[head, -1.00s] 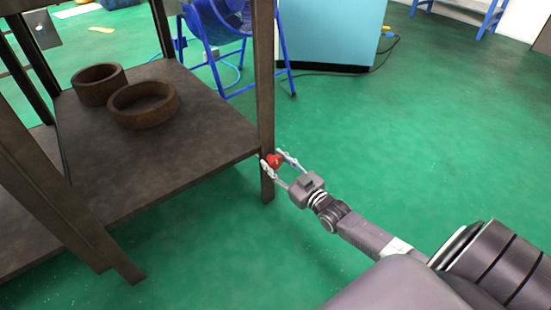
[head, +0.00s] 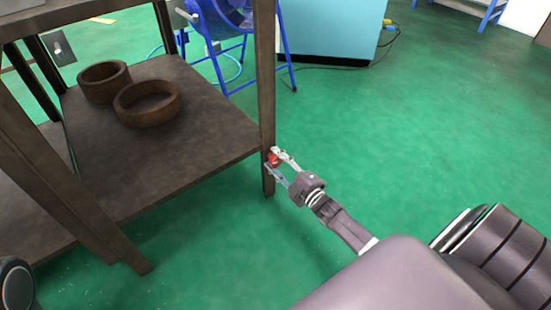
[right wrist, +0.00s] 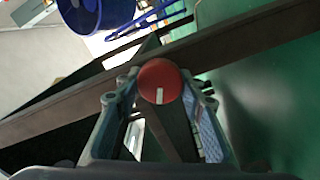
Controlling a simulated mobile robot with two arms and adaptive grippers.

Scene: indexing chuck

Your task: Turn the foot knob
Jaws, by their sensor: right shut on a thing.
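The foot knob (head: 273,159) is a small red round knob on the right leg of a dark brown table, at the height of its lower shelf. In the right wrist view the knob (right wrist: 160,82) faces the camera and shows a short white mark at its lower middle. My right gripper (head: 279,160) is shut on the knob, with one finger on each side of it; the fingers also flank it in the right wrist view (right wrist: 160,98). The fingertips partly hide the knob's sides. My left gripper is not in view.
Two brown rings (head: 147,103) lie on the lower shelf (head: 180,155). A second leg (head: 85,205) stands at the left front. Behind are a blue metal stand (head: 236,55) and a light blue cabinet (head: 335,28). The green floor (head: 430,130) to the right is clear.

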